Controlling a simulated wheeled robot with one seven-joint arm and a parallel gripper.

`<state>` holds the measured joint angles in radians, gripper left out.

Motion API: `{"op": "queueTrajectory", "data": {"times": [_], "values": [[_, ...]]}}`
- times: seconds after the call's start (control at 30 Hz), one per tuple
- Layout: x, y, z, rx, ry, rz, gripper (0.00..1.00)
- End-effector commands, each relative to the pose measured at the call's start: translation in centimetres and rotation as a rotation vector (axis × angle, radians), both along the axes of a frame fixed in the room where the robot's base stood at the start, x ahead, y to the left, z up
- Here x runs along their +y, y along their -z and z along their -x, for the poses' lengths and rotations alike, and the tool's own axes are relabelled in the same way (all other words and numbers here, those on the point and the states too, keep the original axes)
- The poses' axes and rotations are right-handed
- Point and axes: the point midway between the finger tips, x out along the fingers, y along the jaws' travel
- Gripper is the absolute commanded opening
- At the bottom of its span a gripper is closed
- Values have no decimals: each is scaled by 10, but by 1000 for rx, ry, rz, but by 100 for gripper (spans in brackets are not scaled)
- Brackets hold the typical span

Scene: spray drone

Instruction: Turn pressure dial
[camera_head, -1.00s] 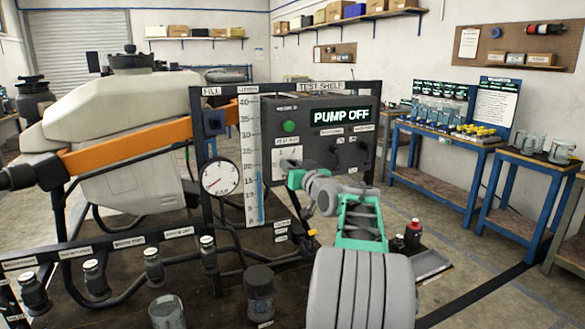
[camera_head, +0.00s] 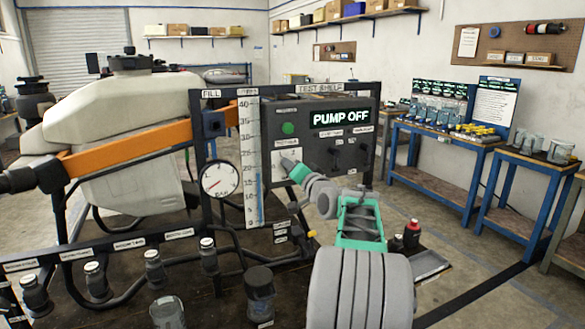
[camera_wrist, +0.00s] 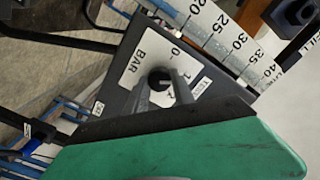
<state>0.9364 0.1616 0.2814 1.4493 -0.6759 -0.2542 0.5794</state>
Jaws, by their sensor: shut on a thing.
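The pressure dial is a small black knob (camera_wrist: 157,76) on a white scale plate (camera_head: 277,172) with numbers, low on the left of the dark control panel (camera_head: 325,155). In the wrist view the plate (camera_wrist: 140,65) reads BAR. My gripper (camera_head: 289,163) reaches in from the lower right, its grey fingertips at the plate. In the wrist view the fingers (camera_wrist: 172,86) are closed around the knob, which they partly hide. The knob's pointer and exact setting cannot be read. The display (camera_head: 341,117) reads PUMP OFF.
A round BAR gauge (camera_head: 220,180) hangs left of the panel, its needle toward the lower left. A tall white level scale (camera_head: 250,165) stands between them. Two switches (camera_head: 337,152) sit to the right of the dial. Hoses and several labelled nozzles (camera_head: 154,268) lie below left.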

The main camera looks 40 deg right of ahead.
Motion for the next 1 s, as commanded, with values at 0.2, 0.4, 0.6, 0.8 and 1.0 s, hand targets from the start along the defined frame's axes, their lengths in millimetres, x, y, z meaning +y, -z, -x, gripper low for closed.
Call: {"op": "queueTrajectory", "data": {"times": [0.2,0.4,0.6,0.8,1.0], "values": [[0,0,0,-3,1,-7,0],[0,0,0,-3,1,-7,0],[0,0,0,-3,1,-7,44],[0,0,0,-2,0,-7,52],[1,0,6,-3,1,-7,52]]}}
